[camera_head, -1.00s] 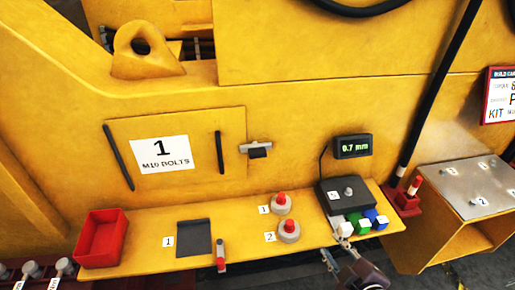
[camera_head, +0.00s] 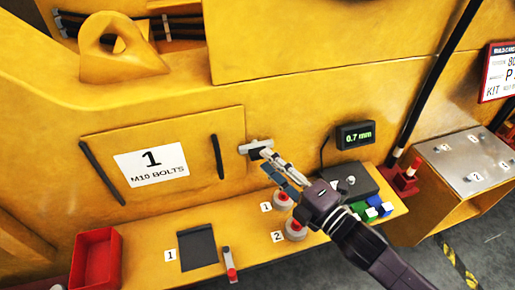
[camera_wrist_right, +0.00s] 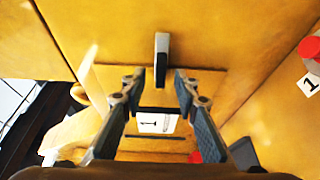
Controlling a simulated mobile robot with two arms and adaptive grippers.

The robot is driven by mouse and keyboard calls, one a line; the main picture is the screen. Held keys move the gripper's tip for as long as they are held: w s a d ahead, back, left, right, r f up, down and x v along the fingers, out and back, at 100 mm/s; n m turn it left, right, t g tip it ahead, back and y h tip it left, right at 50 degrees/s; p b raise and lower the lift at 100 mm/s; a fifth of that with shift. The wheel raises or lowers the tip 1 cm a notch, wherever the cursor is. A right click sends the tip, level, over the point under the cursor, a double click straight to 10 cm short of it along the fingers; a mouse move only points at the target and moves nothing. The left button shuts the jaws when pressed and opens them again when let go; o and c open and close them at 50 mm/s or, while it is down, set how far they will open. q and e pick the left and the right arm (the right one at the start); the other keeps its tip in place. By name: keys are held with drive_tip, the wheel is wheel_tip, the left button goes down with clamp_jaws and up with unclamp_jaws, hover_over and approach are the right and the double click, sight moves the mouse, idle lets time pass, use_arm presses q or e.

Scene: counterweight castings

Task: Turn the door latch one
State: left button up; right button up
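The door latch (camera_head: 250,147), a grey bar with a dark block, sits at the right edge of the yellow door (camera_head: 108,143) labelled "1 M10 BOLTS". The bar lies roughly level and the door looks closed. My right gripper (camera_head: 269,163) reaches up from the lower right, its fingertips at the latch's right end in the head view. In the right wrist view my right gripper (camera_wrist_right: 160,85) is open, and the latch (camera_wrist_right: 162,58) stands centred just beyond the gap between its fingers. I cannot tell whether they touch it. My left gripper is out of view.
Below the door, a yellow shelf holds a red bin (camera_head: 96,258), a dark plate (camera_head: 197,248), two red-topped buttons (camera_head: 296,230) under my arm, and coloured blocks (camera_head: 373,209). A gauge display (camera_head: 355,134) is right of the latch. A grey-topped stand (camera_head: 465,160) is far right.

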sight(258, 151)
drive_tip(key=p+x, duration=0.1)
drive_tip(key=x, duration=0.2)
drive_tip(key=shift+w+a, duration=0.25)
drive_tip(key=shift+w, duration=0.05)
drive_tip(key=shift+w+a, duration=0.2)
drive_tip(key=shift+w, duration=0.05)
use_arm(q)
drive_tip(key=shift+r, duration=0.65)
use_arm(e)
drive_tip(key=shift+f, duration=0.1)
clamp_jaws()
